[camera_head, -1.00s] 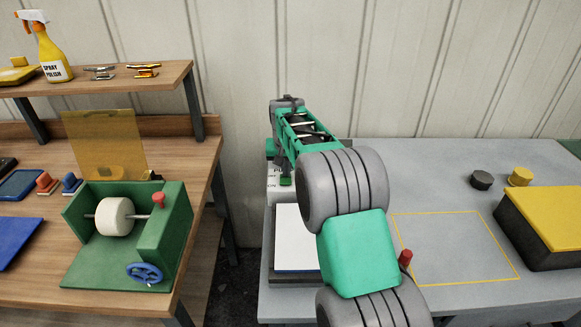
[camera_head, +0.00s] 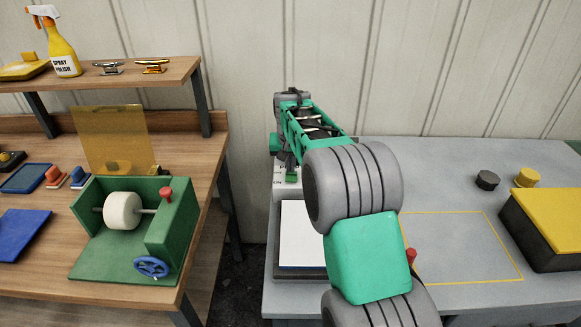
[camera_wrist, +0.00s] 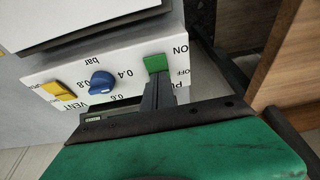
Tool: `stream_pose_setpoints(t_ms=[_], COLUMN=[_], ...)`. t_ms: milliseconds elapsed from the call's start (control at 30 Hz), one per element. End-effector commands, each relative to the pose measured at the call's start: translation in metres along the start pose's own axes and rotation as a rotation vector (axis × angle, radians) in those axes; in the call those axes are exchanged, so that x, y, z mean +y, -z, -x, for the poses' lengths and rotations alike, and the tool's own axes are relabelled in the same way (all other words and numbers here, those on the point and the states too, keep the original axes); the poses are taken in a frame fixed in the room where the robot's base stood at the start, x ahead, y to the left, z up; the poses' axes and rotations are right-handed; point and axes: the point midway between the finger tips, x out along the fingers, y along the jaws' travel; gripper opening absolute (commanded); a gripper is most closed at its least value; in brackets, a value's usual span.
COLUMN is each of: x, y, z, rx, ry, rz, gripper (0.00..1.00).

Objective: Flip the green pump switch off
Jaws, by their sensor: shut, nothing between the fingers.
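The green pump switch (camera_wrist: 156,63) is a small green block on a white control panel (camera_wrist: 128,65) in the wrist view, beside the printed words ON and OFF. In the head view, a small green patch on the white box below my wrist looks like the same switch (camera_head: 291,178). My gripper (camera_wrist: 154,77) is shut and empty. Its narrow dark fingertips reach up to the switch's lower edge in the wrist view; I cannot tell whether they touch. The fingers hide part of the panel lettering. Which way the switch is tipped is unclear.
A blue knob (camera_wrist: 102,82) and a yellow switch (camera_wrist: 57,90) share the panel. In the head view, a white plate (camera_head: 302,234) lies beside my arm. A yellow-topped box (camera_head: 550,215) stands right. A wooden bench (camera_head: 205,215) stands left, across a gap.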

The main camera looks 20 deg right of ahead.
Motion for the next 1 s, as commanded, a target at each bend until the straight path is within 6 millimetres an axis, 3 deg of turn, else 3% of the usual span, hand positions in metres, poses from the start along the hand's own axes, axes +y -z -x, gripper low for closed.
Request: stream_pose_setpoints(t_ms=[33,67,500,1000], x=[-0.001,-0.001,-0.001,-0.001], y=[0.007,0.009,0.017,0.018], z=[0.02,0.028,0.111,0.119], rx=[0.003,0.003,0.003,0.001], ry=[0.001,0.001,0.001,0.001], rz=[0.001,0.001,0.001,0.001], gripper=[0.0,0.0,0.0,0.0])
